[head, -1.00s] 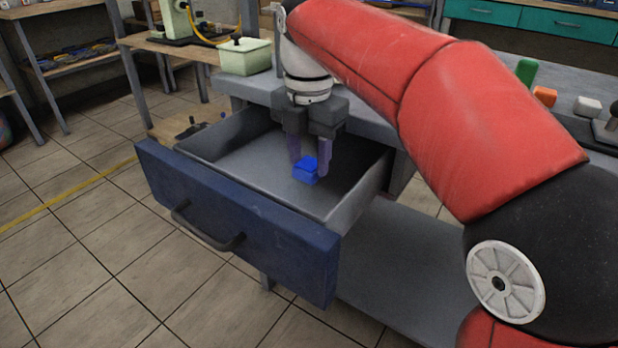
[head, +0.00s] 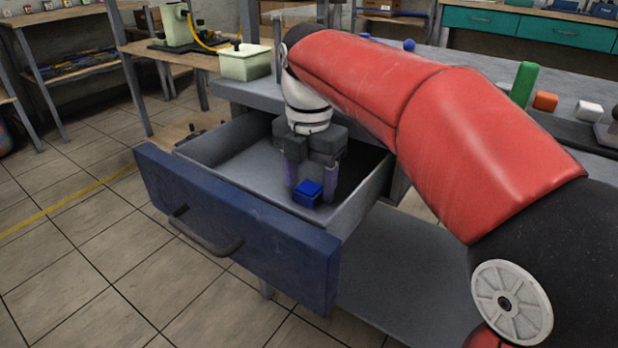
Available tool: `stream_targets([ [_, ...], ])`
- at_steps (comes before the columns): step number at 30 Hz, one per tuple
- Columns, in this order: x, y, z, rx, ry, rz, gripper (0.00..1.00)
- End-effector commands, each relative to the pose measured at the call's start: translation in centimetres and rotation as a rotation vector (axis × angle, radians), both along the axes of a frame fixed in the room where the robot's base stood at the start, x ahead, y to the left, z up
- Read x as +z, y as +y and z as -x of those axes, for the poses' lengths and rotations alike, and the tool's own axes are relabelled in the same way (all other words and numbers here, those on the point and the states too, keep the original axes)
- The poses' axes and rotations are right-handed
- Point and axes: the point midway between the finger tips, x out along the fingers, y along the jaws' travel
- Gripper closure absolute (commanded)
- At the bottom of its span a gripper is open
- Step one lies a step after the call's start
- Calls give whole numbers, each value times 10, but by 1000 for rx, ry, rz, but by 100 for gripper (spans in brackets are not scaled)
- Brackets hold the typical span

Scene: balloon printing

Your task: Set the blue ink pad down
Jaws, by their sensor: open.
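The blue ink pad (head: 308,194) is a small bright blue block inside the open drawer (head: 225,165), toward its right front corner. It appears to rest on the drawer floor. My gripper (head: 310,188) points down into the drawer with its fingers apart, one on each side of the pad. Gaps between the fingers and the pad are too small to judge. The far side of the pad is hidden.
The drawer has a dark blue front with a grey handle (head: 205,238) and raised side walls around my gripper. A pale green box (head: 245,62) stands on the bench behind. A green block (head: 523,84), an orange block (head: 545,101) and a white block (head: 589,110) stand at right.

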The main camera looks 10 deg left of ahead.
Motion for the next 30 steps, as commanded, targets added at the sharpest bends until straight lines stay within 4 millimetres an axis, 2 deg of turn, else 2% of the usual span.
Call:
stream_targets([
  [7, 9, 0, 0, 0, -2, -1, 39],
  [21, 103, 0, -1, 0, -3, -1, 39],
  [25, 117, 0, -1, 0, -1, -1, 39],
  [30, 123, 0, 0, 0, 0, 0, 39],
])
